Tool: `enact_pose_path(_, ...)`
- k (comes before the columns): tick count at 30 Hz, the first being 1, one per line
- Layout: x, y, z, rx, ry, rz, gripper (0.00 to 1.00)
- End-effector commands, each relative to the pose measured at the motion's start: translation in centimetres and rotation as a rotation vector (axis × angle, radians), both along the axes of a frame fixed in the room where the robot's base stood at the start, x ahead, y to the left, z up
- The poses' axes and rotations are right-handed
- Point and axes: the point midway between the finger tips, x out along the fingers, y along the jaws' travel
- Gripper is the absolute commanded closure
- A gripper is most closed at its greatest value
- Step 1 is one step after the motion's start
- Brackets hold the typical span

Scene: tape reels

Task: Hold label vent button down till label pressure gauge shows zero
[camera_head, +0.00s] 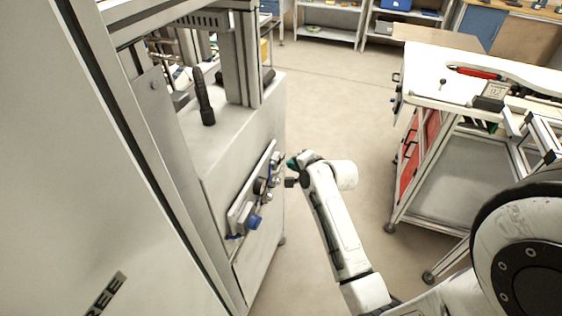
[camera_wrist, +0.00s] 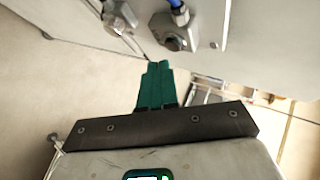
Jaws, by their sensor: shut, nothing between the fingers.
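A panel (camera_head: 239,217) with several metal fittings, dark round parts and blue parts is mounted on the side of the grey machine (camera_head: 222,165). I cannot tell which part is the label vent button or the label pressure gauge, and no reading is legible. My gripper (camera_head: 291,163) is near the far end of this panel, its green fingers partly hidden by the wrist. In the wrist view my gripper (camera_wrist: 158,65) has its green fingers shut together and empty. A metal fitting (camera_wrist: 172,36) with a blue tube is just beyond the fingertips. I cannot tell whether they touch anything.
A white workbench (camera_head: 440,90) with tools and red drawers (camera_head: 420,150) stands on the right. A black upright handle (camera_head: 204,100) stands on the machine. The floor (camera_head: 340,110) between machine and bench is clear. Shelves (camera_head: 330,20) stand at the back.

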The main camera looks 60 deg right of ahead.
Motion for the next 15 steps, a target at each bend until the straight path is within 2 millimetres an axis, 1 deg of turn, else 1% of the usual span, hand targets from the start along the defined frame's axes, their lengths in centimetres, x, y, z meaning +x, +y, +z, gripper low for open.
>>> enact_pose_path(9, 0.78, 0.06, 0.12, 0.0, 0.0, 0.0, 1.0)
enact_pose_path(15, 0.84, 0.06, 0.03, 0.0, 0.0, 0.0, 1.0)
